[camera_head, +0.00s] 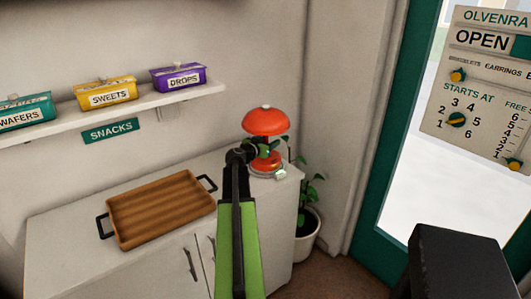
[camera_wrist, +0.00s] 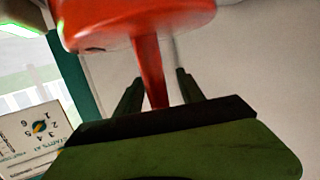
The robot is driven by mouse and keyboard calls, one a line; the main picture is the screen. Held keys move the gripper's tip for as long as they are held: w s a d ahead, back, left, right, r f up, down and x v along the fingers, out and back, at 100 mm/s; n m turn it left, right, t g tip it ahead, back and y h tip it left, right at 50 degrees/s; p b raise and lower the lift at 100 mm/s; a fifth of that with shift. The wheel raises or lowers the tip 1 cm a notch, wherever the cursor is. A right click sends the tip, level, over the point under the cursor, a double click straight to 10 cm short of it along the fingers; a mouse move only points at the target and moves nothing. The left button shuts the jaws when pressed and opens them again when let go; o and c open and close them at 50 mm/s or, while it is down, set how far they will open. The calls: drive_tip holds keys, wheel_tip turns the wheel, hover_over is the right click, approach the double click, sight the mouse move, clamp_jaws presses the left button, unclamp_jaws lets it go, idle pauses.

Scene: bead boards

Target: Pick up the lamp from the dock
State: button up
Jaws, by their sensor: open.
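The lamp (camera_head: 266,121) stands upright on the far right end of the white cabinet, with an orange-red domed shade and a round red base. Under it is a pale round dock (camera_head: 281,175), partly hidden. My gripper (camera_head: 262,153) is at the height of the lamp's stem, below the shade. In the wrist view, the red stem (camera_wrist: 150,75) shows between the two dark green fingers of my gripper (camera_wrist: 158,92), with the shade (camera_wrist: 135,20) above. The jaws are open, with a gap on the right of the stem. Whether the left finger touches the stem cannot be told.
A wooden tray (camera_head: 160,212) with black handles lies on the cabinet (camera_head: 75,265), left of my arm. A wall shelf (camera_head: 150,102) holds three snack boxes. A potted plant (camera_head: 306,232) stands right of the cabinet, near the green door frame (camera_head: 383,140).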

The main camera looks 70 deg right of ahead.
drive_tip(key=shift+a, duration=0.1)
drive_tip(key=shift+c, duration=0.5)
clamp_jaws()
idle(0.8)
